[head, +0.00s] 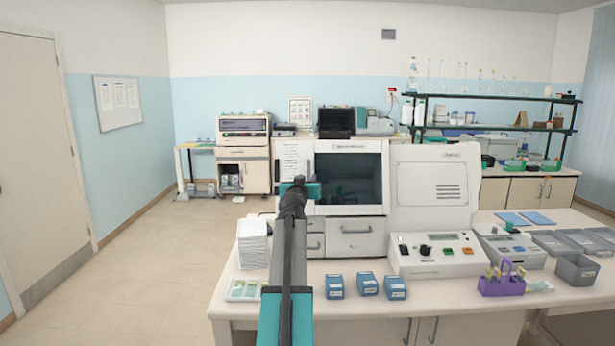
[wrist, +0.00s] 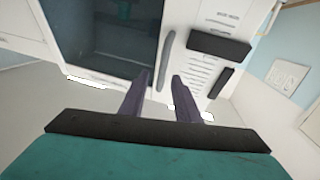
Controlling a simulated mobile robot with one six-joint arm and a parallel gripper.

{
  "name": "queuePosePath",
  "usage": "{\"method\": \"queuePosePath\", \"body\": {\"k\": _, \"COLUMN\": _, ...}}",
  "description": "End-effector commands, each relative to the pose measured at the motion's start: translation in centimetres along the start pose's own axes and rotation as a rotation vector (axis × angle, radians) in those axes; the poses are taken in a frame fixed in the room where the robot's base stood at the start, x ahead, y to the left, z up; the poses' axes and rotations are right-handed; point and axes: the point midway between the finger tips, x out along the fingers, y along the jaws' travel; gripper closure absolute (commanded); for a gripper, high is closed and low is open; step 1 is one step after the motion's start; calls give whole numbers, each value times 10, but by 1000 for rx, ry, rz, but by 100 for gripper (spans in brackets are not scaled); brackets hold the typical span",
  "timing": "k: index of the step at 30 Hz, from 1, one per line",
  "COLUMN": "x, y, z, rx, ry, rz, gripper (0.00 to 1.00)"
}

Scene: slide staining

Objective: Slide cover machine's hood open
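The machine (head: 350,225) with a large dark glass front, which I take to be the slide cover machine, stands mid-bench in the head view. Its dark glass hood (head: 349,178) covers the front and looks shut. In the wrist view the dark glass (wrist: 95,40) fills the upper left, with an upright grey handle (wrist: 167,58) along its edge. My gripper (wrist: 161,78) is open, its two dark fingers apart and empty. The handle shows just beyond the fingertips, roughly between them; I cannot tell the distance. In the head view my arm hides most of my gripper (head: 300,187).
Blue boxes (head: 367,284), a white stack (head: 252,243) and a tray (head: 244,290) sit on the bench's front. A control unit (head: 436,254), a purple rack (head: 502,282) and a grey bin (head: 577,269) stand to the right. The floor (head: 150,275) at left is clear.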

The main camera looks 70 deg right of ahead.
Motion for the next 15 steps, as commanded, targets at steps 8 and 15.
{"method": "queuePosePath", "body": {"k": 8, "x": 28, "y": 0, "z": -2, "rx": 0, "ry": 0, "rz": 0, "gripper": 71}}
{"method": "queuePosePath", "body": {"k": 15, "x": 39, "y": 0, "z": 0, "rx": 0, "ry": 0, "rz": 0, "gripper": 71}}
